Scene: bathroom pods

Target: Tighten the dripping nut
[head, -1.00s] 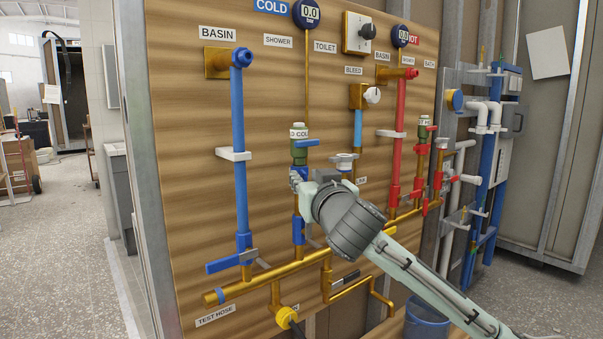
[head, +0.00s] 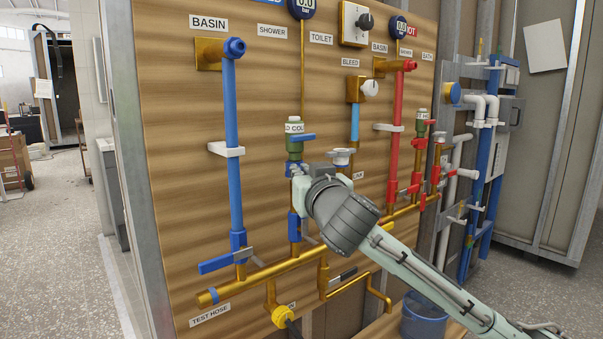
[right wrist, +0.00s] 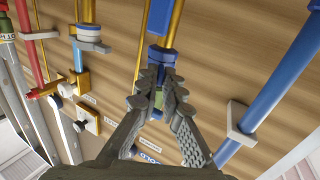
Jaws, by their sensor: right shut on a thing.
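My right gripper (head: 298,172) reaches the cold riser at the middle of the board, just under a green valve body (head: 294,148) with a blue lever. In the right wrist view its fingers (right wrist: 162,92) are closed around a fitting on this riser, between a blue part (right wrist: 160,62) and green showing between the fingers. The fingers hide most of the gripped fitting, so its exact shape is unclear. No drip is visible, so I cannot tell which nut leaks. My left gripper is not in view.
The blue basin pipe (head: 232,150) stands left of the gripper. A red hot pipe (head: 396,140) and a white bleed knob (head: 370,88) are to the right. A brass manifold (head: 270,268) runs below. A blue bucket (head: 428,318) stands at lower right. Open floor lies left.

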